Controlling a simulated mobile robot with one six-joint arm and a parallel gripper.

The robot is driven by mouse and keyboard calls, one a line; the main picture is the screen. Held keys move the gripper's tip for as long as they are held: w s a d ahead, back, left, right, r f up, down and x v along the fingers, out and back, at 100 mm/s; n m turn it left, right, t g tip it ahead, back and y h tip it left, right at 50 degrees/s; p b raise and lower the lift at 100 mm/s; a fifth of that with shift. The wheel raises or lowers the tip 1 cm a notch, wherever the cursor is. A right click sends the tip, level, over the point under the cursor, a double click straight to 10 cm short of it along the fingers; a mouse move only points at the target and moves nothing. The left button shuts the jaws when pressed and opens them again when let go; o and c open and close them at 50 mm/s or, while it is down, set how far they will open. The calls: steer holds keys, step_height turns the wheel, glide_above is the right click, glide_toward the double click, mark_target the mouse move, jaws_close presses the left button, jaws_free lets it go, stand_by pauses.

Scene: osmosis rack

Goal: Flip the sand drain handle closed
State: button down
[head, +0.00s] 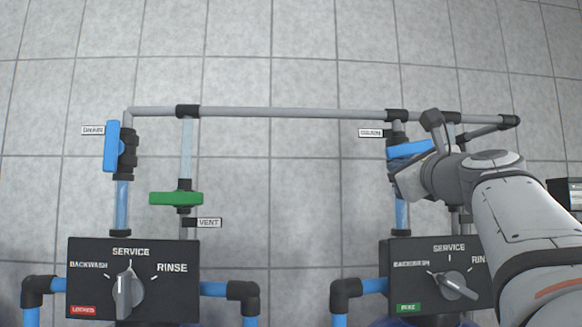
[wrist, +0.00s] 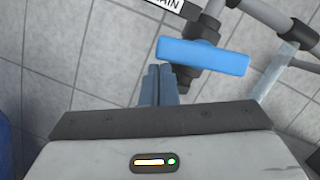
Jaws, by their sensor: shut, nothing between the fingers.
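A blue drain handle (head: 408,149) on the right-hand unit sits beneath a DRAIN label (head: 370,133). It lies nearly crosswise to its vertical pipe, slightly tilted, and is partly covered by my arm. In the wrist view the blue handle (wrist: 205,57) shows in full across its dark valve body. My gripper (wrist: 160,68) is shut and empty, its fingertips close beside the handle's left half; I cannot tell whether they touch. In the head view my gripper (head: 400,182) is just below the handle. No label reading "sand" is visible.
The left unit has a blue drain handle (head: 112,146) along its pipe and a green vent handle (head: 176,198) crosswise. A grey pipe (head: 290,113) runs across the top. Control boxes (head: 95,290) (head: 398,280) stand below. The space between the units is clear.

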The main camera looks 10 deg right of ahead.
steer(key=shift+a+r, duration=0.15)
steer(key=shift+r, duration=0.2)
stand_by(0.3)
stand_by(0.4)
